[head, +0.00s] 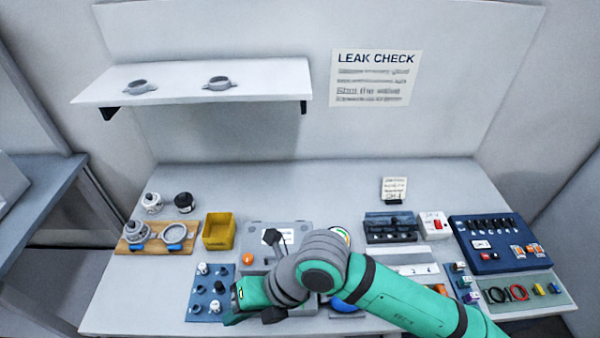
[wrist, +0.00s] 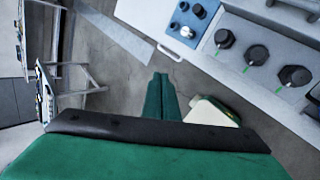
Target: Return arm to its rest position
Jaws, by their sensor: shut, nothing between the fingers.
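My green and grey arm (head: 385,296) reaches in from the lower right of the head view and bends over the front middle of the bench (head: 330,178). Its green hand end is at the bench's front edge, beside the blue peg board (head: 203,303). My gripper (wrist: 161,77) shows in the wrist view as two green fingers side by side, shut and empty. Below the fingers is grey floor, with the bench edge to the upper right. The fingertips cannot be made out in the head view.
Behind my arm sit a grey case (head: 262,231) and a yellow bin (head: 218,231). A wooden tray with round fittings (head: 157,247) is at the left. A dark blue switch panel (head: 500,244) stands at the right. A white shelf (head: 195,80) hangs above. The bench's back strip is mostly clear.

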